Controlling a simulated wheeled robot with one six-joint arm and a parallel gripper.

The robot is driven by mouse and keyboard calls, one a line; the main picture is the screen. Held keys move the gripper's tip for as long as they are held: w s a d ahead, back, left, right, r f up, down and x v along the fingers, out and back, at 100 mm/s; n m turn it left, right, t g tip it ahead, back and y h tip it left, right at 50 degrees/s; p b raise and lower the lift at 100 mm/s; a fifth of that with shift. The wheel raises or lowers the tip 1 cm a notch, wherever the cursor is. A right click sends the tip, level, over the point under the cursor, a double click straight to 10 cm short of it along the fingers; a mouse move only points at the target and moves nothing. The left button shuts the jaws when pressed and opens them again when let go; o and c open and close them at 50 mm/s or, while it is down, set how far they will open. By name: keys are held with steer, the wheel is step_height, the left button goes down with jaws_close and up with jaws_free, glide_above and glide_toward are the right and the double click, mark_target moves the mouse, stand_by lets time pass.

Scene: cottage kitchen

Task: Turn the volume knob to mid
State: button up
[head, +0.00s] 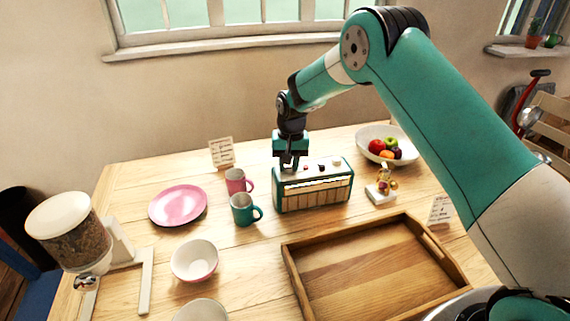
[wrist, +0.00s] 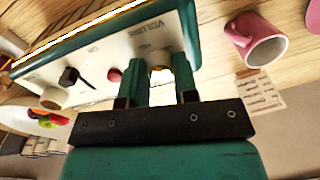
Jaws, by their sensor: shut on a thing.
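A teal radio (head: 312,198) with a cream top stands on the table, upright. Several controls are on its top face. My gripper (head: 288,165) points down at the left end of that top. In the wrist view the fingers (wrist: 160,78) are shut on the pale volume knob (wrist: 158,62), beside the printed word VOLUME on the radio top (wrist: 130,47). The knob is mostly hidden between the fingers, and its pointer mark cannot be read. In the head view the gripper hides this knob.
A pink mug (head: 236,181) and a teal mug (head: 243,210) stand just left of the radio. A fruit bowl (head: 372,133) and a small figurine (head: 381,189) are to its right. A wooden tray (head: 296,275) lies in front. A card (head: 221,153) stands behind the mugs.

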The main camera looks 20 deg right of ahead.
stand_by(0.5)
steer(key=o, duration=0.9)
steer(key=r, duration=0.5)
steer(key=r+b, duration=0.1)
steer(key=r, duration=0.5)
steer(key=d+r+b, duration=0.1)
steer(key=r, duration=0.5)
steer(key=shift+s+r, duration=0.1)
steer(key=shift+r, duration=0.1)
steer(key=s+a+r+n+y, duration=0.1)
steer(key=s+a+r+n, duration=0.15)
steer(key=s, duration=0.55)
steer(key=s+a+r+n, duration=0.2)
steer(key=s+r, duration=0.1)
steer(key=s, duration=0.6)
steer(key=s+f+n+y, duration=0.1)
steer(key=s, duration=0.6)
steer(key=s+a+f+n, duration=0.1)
steer(key=s+n, duration=0.1)
steer(key=s, duration=0.5)
steer(key=s+a+f+n+y, duration=0.1)
steer(key=s+n, duration=0.1)
steer(key=s, duration=0.5)
steer(key=shift+s+a+y, duration=0.1)
steer(key=shift+s+y, duration=0.2)
steer(key=shift+s, duration=0.05)
